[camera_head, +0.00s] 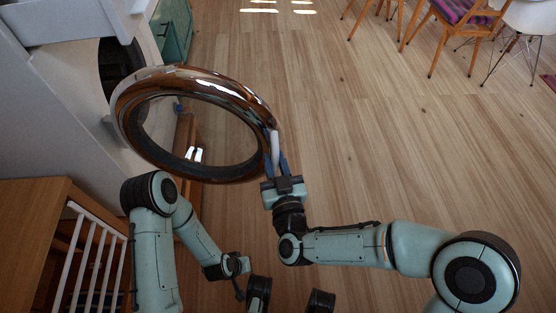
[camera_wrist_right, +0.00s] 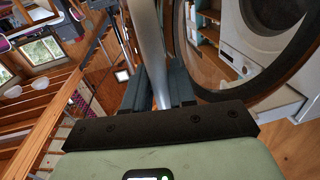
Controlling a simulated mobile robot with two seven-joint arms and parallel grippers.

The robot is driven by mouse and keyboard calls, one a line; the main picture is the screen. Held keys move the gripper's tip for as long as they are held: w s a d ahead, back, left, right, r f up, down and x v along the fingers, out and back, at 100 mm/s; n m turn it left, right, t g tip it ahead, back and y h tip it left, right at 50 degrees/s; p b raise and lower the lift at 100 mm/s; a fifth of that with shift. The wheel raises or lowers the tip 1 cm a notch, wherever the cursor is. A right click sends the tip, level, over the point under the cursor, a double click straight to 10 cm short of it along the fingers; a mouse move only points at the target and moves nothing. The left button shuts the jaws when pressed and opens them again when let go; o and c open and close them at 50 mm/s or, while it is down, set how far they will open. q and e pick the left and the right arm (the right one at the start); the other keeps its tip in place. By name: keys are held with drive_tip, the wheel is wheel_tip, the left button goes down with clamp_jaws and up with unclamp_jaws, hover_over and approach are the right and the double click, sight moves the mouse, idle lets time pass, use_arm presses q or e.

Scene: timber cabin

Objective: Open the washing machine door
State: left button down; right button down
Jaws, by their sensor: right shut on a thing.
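The washing machine (camera_head: 60,75) is white and stands at the left of the head view, its round dark opening partly hidden behind the door. The door (camera_head: 190,82) is a shiny brown and chrome ring with a see-through middle. It stands swung out from the machine over the floor. My right gripper (camera_head: 276,165) is shut on the pale door handle (camera_head: 275,143) at the ring's right edge. In the right wrist view the handle (camera_wrist_right: 150,45) runs between the fingers. My left gripper (camera_head: 240,287) is low in the head view, apart from the door; its jaws are too small to read.
A wooden cabinet with white rails (camera_head: 35,205) stands at the lower left. A green box (camera_head: 174,30) is beyond the machine. Chairs (camera_head: 455,30) stand at the top right. The wooden floor (camera_head: 360,130) right of the door is clear.

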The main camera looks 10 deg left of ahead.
drive_tip(key=shift+s+r, duration=0.1)
idle(0.3)
drive_tip(key=c, duration=1.1)
unclamp_jaws()
use_arm(q)
drive_tip(key=shift+s, duration=0.1)
